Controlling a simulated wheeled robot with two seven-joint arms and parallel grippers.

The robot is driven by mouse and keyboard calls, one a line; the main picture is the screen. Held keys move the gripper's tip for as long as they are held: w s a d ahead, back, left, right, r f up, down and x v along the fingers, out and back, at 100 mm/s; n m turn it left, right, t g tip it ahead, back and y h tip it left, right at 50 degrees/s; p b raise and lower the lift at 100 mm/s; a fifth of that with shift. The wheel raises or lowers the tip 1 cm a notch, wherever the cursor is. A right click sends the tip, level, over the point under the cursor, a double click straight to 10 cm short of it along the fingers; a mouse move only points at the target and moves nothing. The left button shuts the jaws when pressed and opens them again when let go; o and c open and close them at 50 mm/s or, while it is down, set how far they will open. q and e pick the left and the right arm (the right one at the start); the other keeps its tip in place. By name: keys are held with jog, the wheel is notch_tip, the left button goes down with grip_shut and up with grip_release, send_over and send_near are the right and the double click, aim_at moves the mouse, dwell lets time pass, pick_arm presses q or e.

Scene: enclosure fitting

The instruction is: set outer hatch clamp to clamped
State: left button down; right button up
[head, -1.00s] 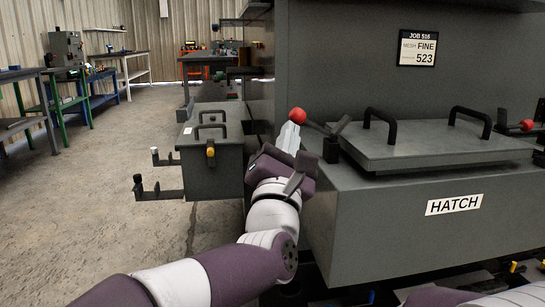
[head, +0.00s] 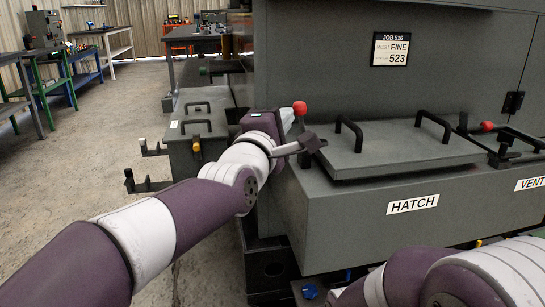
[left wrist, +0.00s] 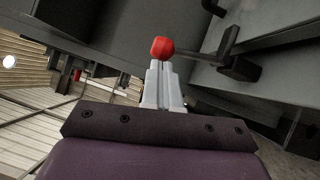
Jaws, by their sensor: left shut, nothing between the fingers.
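The hatch clamp at the left end of the hatch lid (head: 395,150) has a red knob (head: 299,108) on a lever, which rises steeply from its dark base (head: 312,141). In the left wrist view the red knob (left wrist: 162,47) sits right at my fingertips, with its lever (left wrist: 198,54) running right to the base. My left gripper (head: 287,117) is shut and empty, beside the knob on its left. The fingers (left wrist: 163,66) look to be touching the knob, not around it. A second red-knobbed clamp (head: 487,126) lies right of the lid. My right gripper is out of view.
The grey housing wall (head: 330,60) rises behind. A smaller grey box (head: 196,130) with brackets stands to the left. Open floor (head: 90,150) lies further left; workbenches stand beyond.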

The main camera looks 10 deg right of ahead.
pick_arm(q)
jog(key=shift+d+r+m, duration=0.15)
jog(key=shift+r+m, duration=0.05)
jog(key=shift+m, duration=0.1)
jog(key=shift+p, duration=0.3)
jog(key=shift+s, duration=0.15)
jog(key=p+v, duration=0.1)
jog(key=v, duration=1.1)
jog(key=shift+s+a+r, duration=0.15)
jog(key=shift+a, duration=0.1)
